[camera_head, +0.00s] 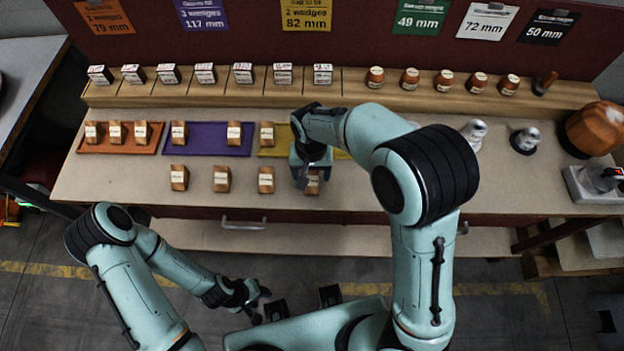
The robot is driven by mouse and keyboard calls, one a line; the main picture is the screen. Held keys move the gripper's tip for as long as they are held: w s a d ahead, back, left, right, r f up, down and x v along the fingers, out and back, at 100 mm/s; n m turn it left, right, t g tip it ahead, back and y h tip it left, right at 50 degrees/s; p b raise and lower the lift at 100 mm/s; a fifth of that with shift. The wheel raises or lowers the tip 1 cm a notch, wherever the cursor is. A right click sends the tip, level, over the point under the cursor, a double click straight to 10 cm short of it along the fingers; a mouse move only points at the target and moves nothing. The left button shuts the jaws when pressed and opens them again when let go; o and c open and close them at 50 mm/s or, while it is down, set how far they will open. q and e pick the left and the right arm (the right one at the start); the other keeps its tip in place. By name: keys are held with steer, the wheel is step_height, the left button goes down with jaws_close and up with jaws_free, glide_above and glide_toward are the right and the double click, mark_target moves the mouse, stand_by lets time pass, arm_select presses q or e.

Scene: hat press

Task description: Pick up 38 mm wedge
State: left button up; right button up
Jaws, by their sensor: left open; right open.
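Small wooden wedges with white labels stand on the table; the labels are too small to read, so I cannot tell which is 38 mm. In the front row are a left wedge (179,177), a second wedge (221,179), a third wedge (266,180) and a right wedge (314,183). My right gripper (306,181) is open and reaches down at the right wedge, partly covering it; I cannot tell whether they touch. My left gripper (257,304) is open and empty, low in front of the table and away from the wedges.
Behind the row, an orange mat (86,150) bears three wedges, a purple mat (207,139) two, and a yellow mat (283,147) at least one, partly hidden by my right arm. Labelled blocks and round wooden pieces line the shelf (345,92). A wooden hat form (595,128) stands right.

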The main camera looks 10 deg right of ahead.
mark_target(312, 178)
steer(key=f, duration=0.4)
steer(key=shift+w+d+f, duration=0.1)
steer(key=shift+w+d, duration=0.1)
steer(key=shift+w, duration=0.05)
steer(key=c, duration=1.1)
steer(key=shift+o, duration=0.2)
